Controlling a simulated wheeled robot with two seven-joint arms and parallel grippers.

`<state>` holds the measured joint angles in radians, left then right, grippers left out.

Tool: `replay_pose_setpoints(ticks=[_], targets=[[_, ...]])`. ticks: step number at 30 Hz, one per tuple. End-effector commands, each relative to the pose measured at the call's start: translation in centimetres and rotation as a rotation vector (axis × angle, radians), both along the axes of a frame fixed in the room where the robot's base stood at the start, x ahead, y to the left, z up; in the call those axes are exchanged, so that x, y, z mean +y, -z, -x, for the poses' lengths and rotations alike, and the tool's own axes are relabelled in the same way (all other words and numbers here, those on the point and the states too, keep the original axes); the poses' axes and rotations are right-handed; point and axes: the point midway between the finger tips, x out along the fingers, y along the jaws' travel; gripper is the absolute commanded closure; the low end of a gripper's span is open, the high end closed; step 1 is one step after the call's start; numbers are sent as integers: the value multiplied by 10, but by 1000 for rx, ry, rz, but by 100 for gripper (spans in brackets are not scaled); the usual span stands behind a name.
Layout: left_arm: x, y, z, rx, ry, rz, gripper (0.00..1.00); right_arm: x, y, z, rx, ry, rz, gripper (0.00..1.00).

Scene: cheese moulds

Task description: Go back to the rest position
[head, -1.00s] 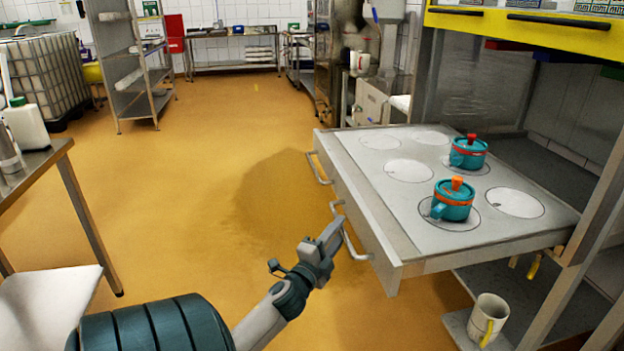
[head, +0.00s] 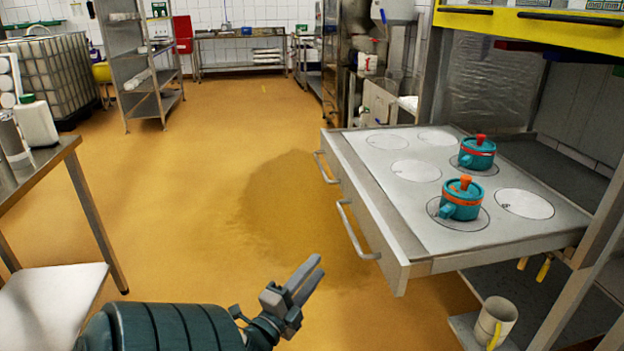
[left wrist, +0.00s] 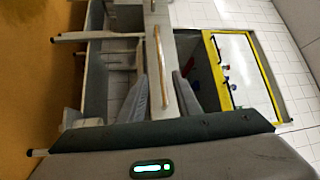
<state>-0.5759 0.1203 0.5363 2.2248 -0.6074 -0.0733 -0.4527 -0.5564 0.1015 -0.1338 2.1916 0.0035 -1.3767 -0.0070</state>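My left gripper (head: 307,274) is low in the middle of the head view, over the floor. Its two fingers show as separate prongs with a narrow gap and nothing between them. It is clear of the drawer handle (head: 352,232), to the left of and below it. In the left wrist view the grey fingers (left wrist: 150,85) point toward the drawer unit. My right gripper is in neither view.
A pulled-out drawer (head: 400,262) juts out on the right, its top holding two teal lidded pots (head: 461,200) (head: 477,153). A mug (head: 496,322) stands on a low shelf. A metal table (head: 45,170) is at the left. The floor between is free.

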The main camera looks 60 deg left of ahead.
Motion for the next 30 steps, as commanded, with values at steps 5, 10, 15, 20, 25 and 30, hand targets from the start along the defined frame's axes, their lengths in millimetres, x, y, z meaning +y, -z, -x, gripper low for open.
replay_pose_setpoints(ticks=[5, 10, 15, 20, 25, 30], targets=[[0, 0, 1, 0, 0, 0, 70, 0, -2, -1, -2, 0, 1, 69], [0, 0, 1, 0, 0, 0, 70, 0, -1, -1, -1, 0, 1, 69], [0, 0, 1, 0, 0, 0, 70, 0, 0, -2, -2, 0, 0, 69], [0, 1, 0, 1, 0, 1, 70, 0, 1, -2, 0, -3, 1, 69], [-3, 17, -4, 17, 5, 57, 70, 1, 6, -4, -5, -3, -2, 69], [-15, 70, -17, 70, 15, 234, 70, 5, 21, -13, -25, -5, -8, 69]])
